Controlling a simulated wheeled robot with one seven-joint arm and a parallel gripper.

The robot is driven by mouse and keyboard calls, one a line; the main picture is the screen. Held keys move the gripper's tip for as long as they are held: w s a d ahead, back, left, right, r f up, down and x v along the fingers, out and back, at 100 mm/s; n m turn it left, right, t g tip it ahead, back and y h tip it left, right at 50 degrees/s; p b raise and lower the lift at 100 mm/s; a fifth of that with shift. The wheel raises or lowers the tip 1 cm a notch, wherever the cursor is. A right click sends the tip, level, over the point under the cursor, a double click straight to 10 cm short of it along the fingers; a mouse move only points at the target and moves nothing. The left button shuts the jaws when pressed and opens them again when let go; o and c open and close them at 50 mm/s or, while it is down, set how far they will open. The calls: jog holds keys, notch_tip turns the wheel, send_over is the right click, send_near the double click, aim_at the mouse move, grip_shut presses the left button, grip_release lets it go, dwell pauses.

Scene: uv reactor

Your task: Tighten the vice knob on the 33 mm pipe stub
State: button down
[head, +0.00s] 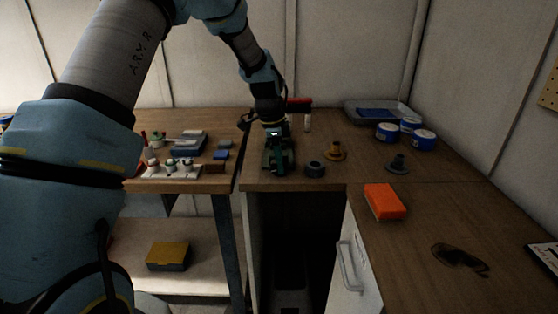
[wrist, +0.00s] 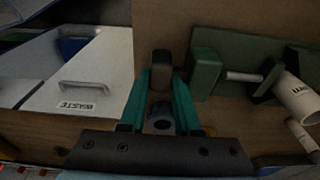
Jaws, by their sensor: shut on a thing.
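The green vice (wrist: 205,72) is right of my gripper in the wrist view, with a bare metal screw (wrist: 243,76) running to a second green jaw (wrist: 264,84). A white pipe stub (wrist: 298,97) with dark print is at that jaw; I cannot tell whether it is clamped. The print is too small to read. My gripper (wrist: 161,75) has teal fingers shut on the grey-brown vice knob (wrist: 161,58), at the vice's left end. In the head view my gripper (head: 273,131) is over the vice (head: 279,158) and hides part of it.
A second pale tube (wrist: 302,134) is below the stub. A dark ring (head: 315,169), brown flanged part (head: 335,151) and grey flanged part (head: 398,163) stand on the counter right of the vice. An orange block (head: 384,201) is nearer. A WASTE drawer (wrist: 88,75) is at left in the wrist view.

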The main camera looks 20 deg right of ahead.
jog(key=t+y, duration=0.1)
jog(key=y+p, duration=0.1)
jog(key=y, duration=0.1)
jog(key=shift+s+d+t, duration=0.15)
jog(key=shift+d+t, duration=0.25)
jog(key=y, duration=0.1)
jog(key=t+y, duration=0.1)
jog(key=y, duration=0.1)
jog(key=shift+d+f+y, duration=0.2)
jog(key=shift+f+y, duration=0.1)
jog(key=t+y, duration=0.1)
jog(key=y, duration=0.2)
jog(key=shift+s+d+f+t, duration=0.1)
jog(key=shift+f+t, duration=0.3)
jog(key=shift+f+t+y+b, duration=0.15)
jog(key=shift+t+y+b, duration=0.6)
jog(key=shift+y, duration=0.65)
jog(key=c, duration=0.9)
grip_release()
jog(key=shift+s+d, duration=0.1)
